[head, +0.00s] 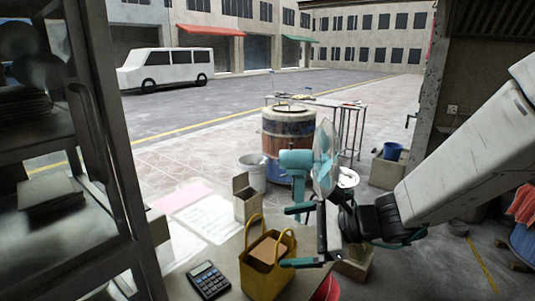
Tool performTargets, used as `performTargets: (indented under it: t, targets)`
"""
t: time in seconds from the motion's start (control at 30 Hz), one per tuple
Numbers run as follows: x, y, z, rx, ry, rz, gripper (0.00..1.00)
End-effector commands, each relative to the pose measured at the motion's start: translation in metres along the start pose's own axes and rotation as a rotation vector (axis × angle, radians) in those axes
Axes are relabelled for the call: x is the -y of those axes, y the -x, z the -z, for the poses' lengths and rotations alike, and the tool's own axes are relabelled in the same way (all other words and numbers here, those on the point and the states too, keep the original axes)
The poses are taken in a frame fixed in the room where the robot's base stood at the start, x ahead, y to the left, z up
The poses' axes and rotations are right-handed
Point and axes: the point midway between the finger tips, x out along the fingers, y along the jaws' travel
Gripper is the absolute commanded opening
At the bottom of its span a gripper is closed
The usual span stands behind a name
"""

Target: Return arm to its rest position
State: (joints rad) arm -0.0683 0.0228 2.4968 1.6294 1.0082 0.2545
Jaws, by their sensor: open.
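My white arm reaches in from the right side of the head view. It ends in a black wrist and my gripper (299,236), left of the wrist. The gripper is open, with one teal fingertip above the other and a clear gap between them. Nothing shows held in it. In the picture, the gripper overlaps the right side of a yellow bag (257,276) that holds a brown box (267,253). I cannot tell whether the lower finger touches the bag. The lower part of a teal fan (297,160) stands just above and behind the upper finger.
A barrel oven (284,127) stands outside on the paving, near a metal rack (350,125). A dark glazed cabinet (108,130) fills the left side.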

Motion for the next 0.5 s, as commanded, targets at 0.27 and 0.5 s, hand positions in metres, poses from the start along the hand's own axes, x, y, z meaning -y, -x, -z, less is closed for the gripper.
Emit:
performTargets:
  t: [0.27, 0.5]
  targets:
    - [-0.084, 0.085, -0.044, -0.108, 0.693, -0.411, 1.0]
    - [-0.131, 0.181, -0.026, -0.351, 1.151, -0.797, 1.0]
